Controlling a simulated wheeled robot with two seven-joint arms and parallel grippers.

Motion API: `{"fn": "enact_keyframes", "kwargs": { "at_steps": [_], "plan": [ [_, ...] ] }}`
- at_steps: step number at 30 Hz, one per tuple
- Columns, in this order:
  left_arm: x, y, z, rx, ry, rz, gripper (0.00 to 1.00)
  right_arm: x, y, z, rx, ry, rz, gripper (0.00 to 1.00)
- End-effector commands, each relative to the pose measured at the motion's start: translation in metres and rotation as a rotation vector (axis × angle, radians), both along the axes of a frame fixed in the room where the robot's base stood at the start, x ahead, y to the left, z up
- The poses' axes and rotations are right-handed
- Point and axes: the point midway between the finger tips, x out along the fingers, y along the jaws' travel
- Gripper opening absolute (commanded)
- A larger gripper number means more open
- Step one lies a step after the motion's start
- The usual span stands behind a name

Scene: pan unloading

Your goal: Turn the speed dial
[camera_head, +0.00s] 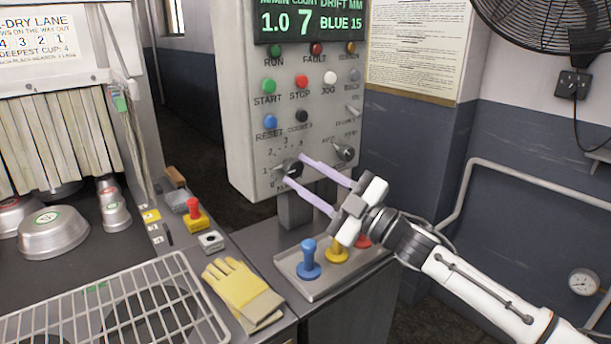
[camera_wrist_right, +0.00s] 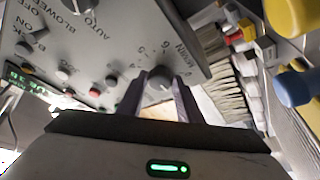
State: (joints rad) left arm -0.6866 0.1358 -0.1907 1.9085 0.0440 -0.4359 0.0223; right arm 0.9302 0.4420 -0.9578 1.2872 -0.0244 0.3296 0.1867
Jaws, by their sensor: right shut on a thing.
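The speed dial (camera_head: 291,169) is a dark round knob low on the left of the grey control panel (camera_head: 238,110), with a numbered scale around it. It shows close up in the right wrist view (camera_wrist_right: 159,88), with part of the scale and "M/MIN" beside it. My right gripper (camera_head: 289,168) is shut on the dial, with one purple finger on each side; the fingers also show in the right wrist view (camera_wrist_right: 159,82). The green display (camera_head: 312,20) reads 1.0, 7 and BLUE 15. My left gripper is not in view.
Another selector knob (camera_head: 343,152) sits right of the dial, below coloured buttons. Under the panel, a tray (camera_head: 312,291) holds blue (camera_head: 309,262), yellow (camera_head: 336,252) and red handled pieces. Yellow gloves (camera_head: 240,290) lie on the bench. Metal pans (camera_head: 54,235) stand at left.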

Motion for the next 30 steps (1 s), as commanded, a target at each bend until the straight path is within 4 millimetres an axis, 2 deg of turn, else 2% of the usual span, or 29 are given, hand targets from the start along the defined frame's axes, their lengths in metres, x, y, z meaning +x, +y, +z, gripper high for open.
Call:
{"fn": "enact_keyframes", "kwargs": {
  "at_steps": [3,4,6,7,17,30],
  "plan": [
    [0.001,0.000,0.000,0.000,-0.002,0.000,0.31,0.000,0.000,-0.002,-0.002,0.001,-0.001,0.10],
    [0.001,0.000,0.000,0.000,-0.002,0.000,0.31,0.000,0.000,-0.001,-0.002,0.001,-0.001,0.37],
    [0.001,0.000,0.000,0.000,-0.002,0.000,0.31,0.000,0.000,-0.001,-0.001,0.002,0.000,0.49],
    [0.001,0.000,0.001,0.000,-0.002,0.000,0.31,0.000,0.000,-0.001,-0.001,0.002,0.000,0.51],
    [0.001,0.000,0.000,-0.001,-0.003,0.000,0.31,-0.002,-0.003,-0.002,0.000,0.001,0.000,0.51],
    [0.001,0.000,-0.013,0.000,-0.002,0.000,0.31,-0.047,-0.062,-0.025,-0.002,0.003,-0.002,0.51]
  ]
}}
